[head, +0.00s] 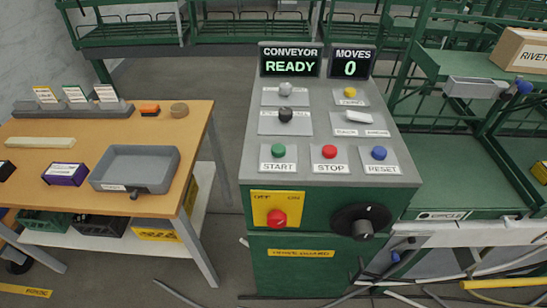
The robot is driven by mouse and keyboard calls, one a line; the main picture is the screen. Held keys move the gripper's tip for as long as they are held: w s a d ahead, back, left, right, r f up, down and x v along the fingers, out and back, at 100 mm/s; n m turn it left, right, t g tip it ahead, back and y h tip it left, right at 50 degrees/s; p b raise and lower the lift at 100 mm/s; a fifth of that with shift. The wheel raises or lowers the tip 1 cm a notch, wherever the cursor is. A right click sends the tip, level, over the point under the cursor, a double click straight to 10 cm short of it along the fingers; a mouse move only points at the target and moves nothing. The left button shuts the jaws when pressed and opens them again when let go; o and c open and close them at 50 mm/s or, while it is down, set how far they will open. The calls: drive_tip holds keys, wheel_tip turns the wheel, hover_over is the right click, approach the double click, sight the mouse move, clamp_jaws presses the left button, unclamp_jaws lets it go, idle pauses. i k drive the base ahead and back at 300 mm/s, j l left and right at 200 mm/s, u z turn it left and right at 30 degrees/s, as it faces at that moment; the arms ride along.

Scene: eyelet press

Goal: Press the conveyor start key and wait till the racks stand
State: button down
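The green start key (278,151), labelled START, sits at the left of the front row on the grey sloped top of the control console (315,175). Nothing covers it. The conveyor display (290,62) reads CONVEYOR READY, and the moves display (351,63) reads 0. Green wire racks (240,28) stand along the back. Another green rack (455,150) stands at the right. One frame cannot show whether the racks move. My gripper is not in view.
A red STOP key (329,152) and blue RESET key (379,153) share the front row. Other knobs and switches sit behind them. A red knob (277,217) and black dial (361,222) are on the console front. A wooden table (190,130) with a grey tray (135,168) stands left.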

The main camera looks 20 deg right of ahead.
sight(278, 149)
drive_tip(key=i+j+z, duration=0.3)
drive_tip(key=j, duration=0.35)
drive_tip(key=i+j+z, duration=0.3)
drive_tip(key=j, duration=0.45)
drive_tip(key=i+j+z, duration=0.1)
drive_tip(key=j, duration=0.3)
drive_tip(key=i+j+z, duration=0.15)
drive_tip(key=j, duration=0.25)
drive_tip(key=k+l+u, duration=0.05)
